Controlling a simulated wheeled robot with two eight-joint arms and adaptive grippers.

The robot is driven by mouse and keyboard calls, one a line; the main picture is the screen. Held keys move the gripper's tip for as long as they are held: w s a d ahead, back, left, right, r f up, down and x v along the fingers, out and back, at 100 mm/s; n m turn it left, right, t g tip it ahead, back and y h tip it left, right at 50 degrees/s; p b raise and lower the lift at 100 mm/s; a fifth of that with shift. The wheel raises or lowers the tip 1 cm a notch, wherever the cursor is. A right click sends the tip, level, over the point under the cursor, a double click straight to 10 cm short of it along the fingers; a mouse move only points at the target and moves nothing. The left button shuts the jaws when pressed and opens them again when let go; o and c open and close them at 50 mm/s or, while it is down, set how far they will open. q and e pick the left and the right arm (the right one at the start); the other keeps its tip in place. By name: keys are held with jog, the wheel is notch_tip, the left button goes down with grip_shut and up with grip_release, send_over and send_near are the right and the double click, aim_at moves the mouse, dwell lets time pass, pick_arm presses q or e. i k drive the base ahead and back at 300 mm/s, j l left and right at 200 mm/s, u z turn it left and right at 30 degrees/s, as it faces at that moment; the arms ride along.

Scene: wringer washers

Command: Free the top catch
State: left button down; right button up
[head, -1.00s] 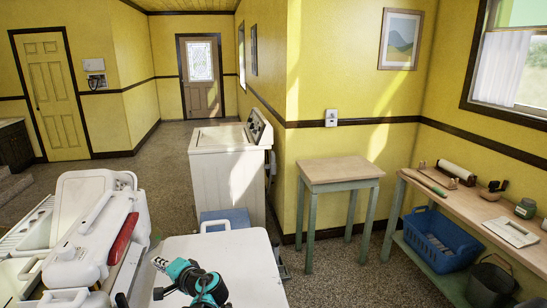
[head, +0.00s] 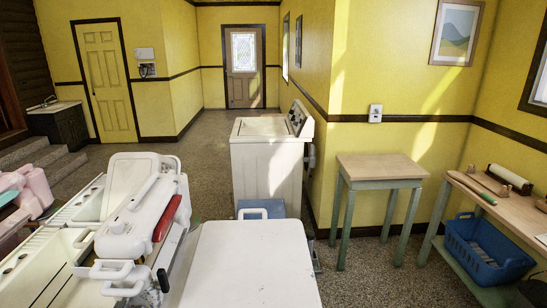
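The white wringer head (head: 130,222) stands at the lower left of the head view, above a cream washer tub (head: 45,262). A red bar (head: 167,218) runs along its right side. White loop-shaped handles (head: 122,278) stick out at its near end, beside a small dark part (head: 163,282). I cannot tell which part is the top catch, or whether it is fastened. Neither of my grippers shows in the head view.
A flat white top (head: 252,265) lies right of the wringer. A white washing machine (head: 267,160) stands behind it. A small wooden table (head: 382,167) and a blue basket (head: 487,250) are to the right. Pink objects (head: 35,188) sit at the left edge. Open floor lies behind.

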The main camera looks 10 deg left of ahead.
aim_at(163, 285)
jog(key=u, duration=1.4)
